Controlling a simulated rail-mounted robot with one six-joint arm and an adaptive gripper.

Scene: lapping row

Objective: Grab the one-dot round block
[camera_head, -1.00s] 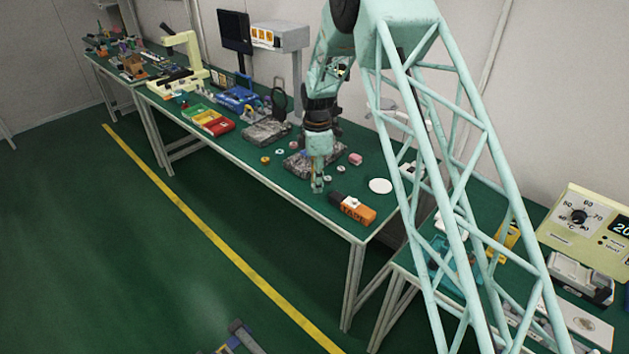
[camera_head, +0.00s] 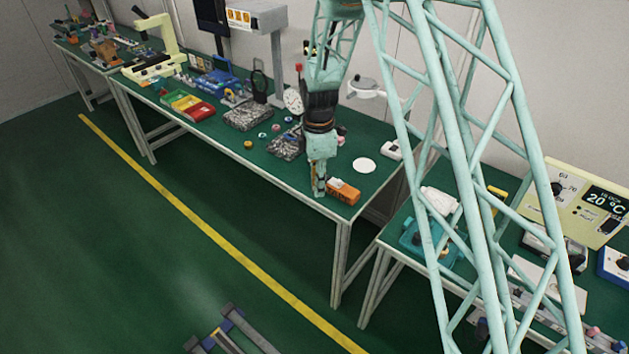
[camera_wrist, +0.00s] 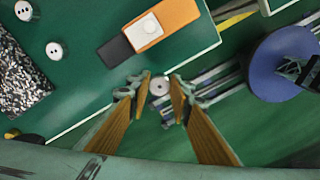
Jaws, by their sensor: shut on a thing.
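My gripper (camera_wrist: 161,88) is shut on a small pale round block (camera_wrist: 159,85), held between the fingertips in the wrist view. One dark dot seems to show at the middle of its face. In the head view my gripper (camera_head: 319,192) is at the table's front edge, left of an orange box; the block is too small to make out there. Two other white round blocks with dark dots, one (camera_wrist: 54,50) and another (camera_wrist: 23,10), lie on the green table in the wrist view, apart from my gripper.
The orange box (camera_head: 344,191) with a black end lies near the front right corner of the green table (camera_head: 215,135). A white disc (camera_head: 364,166) lies behind it. A speckled stone plate (camera_wrist: 20,75) is at the wrist view's left. A blue round thing (camera_wrist: 275,70) is at its right.

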